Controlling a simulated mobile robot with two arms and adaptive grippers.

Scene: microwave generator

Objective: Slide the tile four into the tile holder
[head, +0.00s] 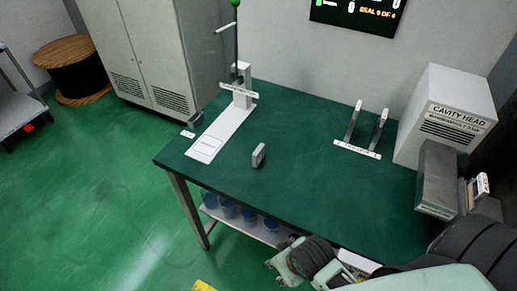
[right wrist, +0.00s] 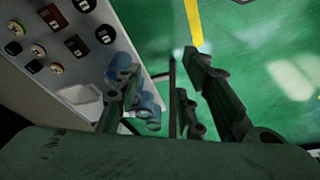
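I cannot read a four on any piece. A small grey upright block (head: 259,155) stands alone near the middle of the green table in the head view; its markings are too small to tell. At the table's right end, a grey box (head: 436,177) has small pale pieces (head: 480,185) beside it; I cannot tell which part is the tile holder. My right gripper (head: 280,262) is low, off the table's front edge. In the right wrist view the right gripper (right wrist: 160,68) has its fingers apart with nothing between them. My left gripper is out of view.
The green table (head: 310,185) has clear room in its middle. A press with a white base (head: 222,132) stands at its left, a two-post stand (head: 357,150) at the back, and a white "CAVITY HEAD" unit (head: 440,108) at right. Blue containers (head: 228,209) sit on the lower shelf.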

